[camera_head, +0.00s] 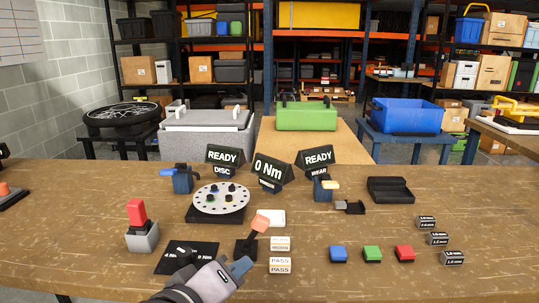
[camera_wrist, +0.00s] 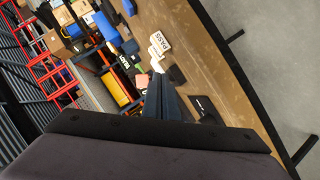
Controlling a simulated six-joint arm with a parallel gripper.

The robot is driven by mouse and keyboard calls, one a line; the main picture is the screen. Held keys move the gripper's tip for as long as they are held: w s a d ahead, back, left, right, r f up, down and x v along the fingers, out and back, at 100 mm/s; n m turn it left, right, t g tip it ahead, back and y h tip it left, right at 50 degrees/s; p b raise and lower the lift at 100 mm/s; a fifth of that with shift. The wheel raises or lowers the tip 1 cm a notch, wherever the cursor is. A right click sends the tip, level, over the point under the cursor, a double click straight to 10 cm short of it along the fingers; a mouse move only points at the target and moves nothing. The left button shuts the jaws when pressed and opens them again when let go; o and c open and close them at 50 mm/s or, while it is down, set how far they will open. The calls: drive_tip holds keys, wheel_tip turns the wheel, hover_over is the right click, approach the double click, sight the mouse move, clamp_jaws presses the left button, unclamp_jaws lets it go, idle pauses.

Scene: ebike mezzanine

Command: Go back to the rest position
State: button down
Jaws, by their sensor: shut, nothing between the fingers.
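My gripper (camera_head: 241,267) is low over the front middle of the wooden workbench (camera_head: 320,285), with its blue-grey fingers pointing up and right. It is shut and empty. In the wrist view its closed fingers (camera_wrist: 165,98) show beyond the dark wrist body. A tool with an orange end (camera_head: 261,222) leans from a black stand (camera_head: 246,248) just behind the fingers. No marker for a rest position shows.
White PASS blocks (camera_head: 280,265) stand close right of the gripper. Blue (camera_head: 338,254), green (camera_head: 372,253) and red (camera_head: 405,253) blocks sit farther right. A perforated disc (camera_head: 221,197) is behind, a red-handled device (camera_head: 139,226) left. The bench's front right is clear.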

drive_tip(key=s+f+m+g+y+p, duration=0.2)
drive_tip(key=s+f+m+g+p, duration=0.2)
drive_tip(key=f+m+g, duration=0.3)
drive_tip(key=s+d+f+g+y+b, duration=0.1)
drive_tip(key=s+d+f+g+b, duration=0.25)
drive_tip(key=d+f, duration=0.8)
drive_tip(key=s+d+f+g+y+b, duration=0.2)
drive_tip(key=d+f+b, duration=0.2)
drive_tip(key=d+f, duration=0.7)
wheel_tip(320, 180, up, 44)
drive_tip(key=p, duration=4.6)
drive_tip(key=shift+s+a+r, duration=0.15)
drive_tip(key=shift+a+r, duration=0.05)
drive_tip(key=shift+a, duration=0.2)
drive_tip(key=c, duration=2.5)
unclamp_jaws()
